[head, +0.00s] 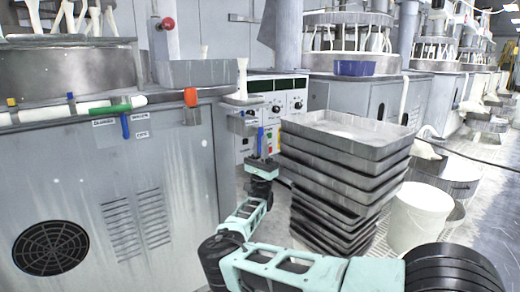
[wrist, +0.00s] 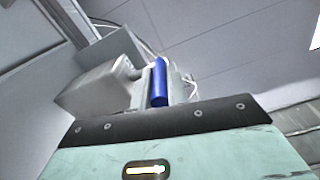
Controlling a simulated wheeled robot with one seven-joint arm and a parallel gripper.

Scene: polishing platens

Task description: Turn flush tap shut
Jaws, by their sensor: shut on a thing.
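A slim blue lever (head: 260,140) stands upright at the front right corner of the near grey machine, below a small bracket. I take it for the flush tap's handle. My gripper (head: 262,158) is at its lower end, shut on it, with my arm reaching up from below. In the wrist view the blue lever (wrist: 160,82) rises just past the dark front edge of my gripper, beside a pale grey block. The fingertips are not clear in either view, and the tap's body is mostly hidden.
A tall stack of grey trays (head: 345,150) stands close to the right of my gripper, with a white bucket (head: 418,215) beyond. The near machine's cabinet (head: 110,190) is on the left. It carries a green handle (head: 110,109), an orange knob (head: 190,97) and another blue lever (head: 125,127).

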